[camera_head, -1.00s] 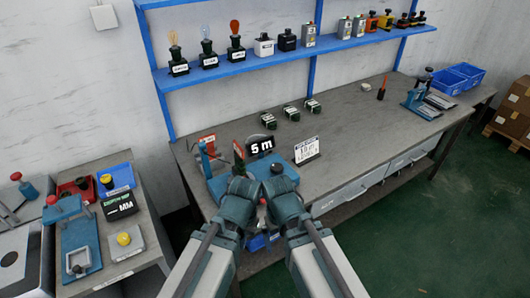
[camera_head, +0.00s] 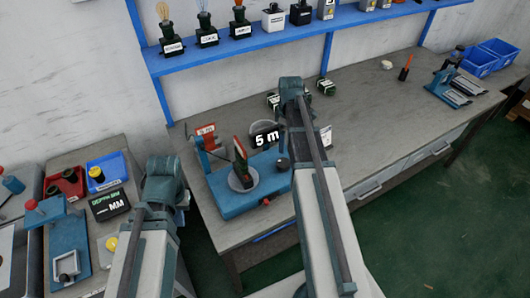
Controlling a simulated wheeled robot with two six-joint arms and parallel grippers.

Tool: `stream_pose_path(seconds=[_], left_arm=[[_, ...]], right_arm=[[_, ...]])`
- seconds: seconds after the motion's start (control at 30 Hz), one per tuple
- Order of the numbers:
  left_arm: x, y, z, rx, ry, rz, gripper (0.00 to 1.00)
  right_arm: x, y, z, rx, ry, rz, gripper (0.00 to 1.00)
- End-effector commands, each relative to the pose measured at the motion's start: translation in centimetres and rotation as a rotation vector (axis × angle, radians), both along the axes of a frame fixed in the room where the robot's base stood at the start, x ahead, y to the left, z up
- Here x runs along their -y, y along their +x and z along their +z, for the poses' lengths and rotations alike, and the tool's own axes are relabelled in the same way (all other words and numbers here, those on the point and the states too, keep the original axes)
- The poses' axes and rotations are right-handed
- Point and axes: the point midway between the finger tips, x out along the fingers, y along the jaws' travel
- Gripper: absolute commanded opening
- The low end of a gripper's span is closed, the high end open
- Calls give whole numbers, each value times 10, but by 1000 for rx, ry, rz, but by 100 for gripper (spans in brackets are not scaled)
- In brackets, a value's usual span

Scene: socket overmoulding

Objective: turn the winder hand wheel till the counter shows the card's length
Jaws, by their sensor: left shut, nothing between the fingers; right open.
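The winder is a blue base (camera_head: 232,205) on the bench, with a grey disc (camera_head: 243,183) and a dark upright piece on it. A black knob (camera_head: 282,163) stands at its right; I cannot tell which part is the hand wheel. The counter (camera_head: 266,139) reads 5 m. The white card (camera_head: 326,138) is mostly hidden behind my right arm, its text unreadable. My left gripper (camera_head: 163,166) is left of the winder, shut and empty, its fingers hidden by the wrist. My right gripper (camera_head: 292,88) is open beyond the winder, its fingertips also hidden.
Small dark green parts (camera_head: 326,87) lie at the back of the bench, partly behind my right wrist. A side table at left holds a depth gauge display (camera_head: 110,205) and a blue tray (camera_head: 107,170). The bench's right middle is clear.

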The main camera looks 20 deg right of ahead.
Motion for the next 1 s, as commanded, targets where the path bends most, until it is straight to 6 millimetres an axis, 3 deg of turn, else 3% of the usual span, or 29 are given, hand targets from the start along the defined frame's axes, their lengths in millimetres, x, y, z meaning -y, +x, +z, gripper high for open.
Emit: stream_pose_path(seconds=[0.27, 0.47, 1.0], left_arm=[[0, 0, -2, 0, 0, 0, 0], [0, 0, -14, 0, 0, 0, 0], [0, 0, -85, 0, 0, 1, 0]], right_arm=[[5, 0, -2, 1, 1, 7, 100], [5, 0, -14, 1, 1, 6, 100], [4, 0, -85, 1, 1, 6, 100]])
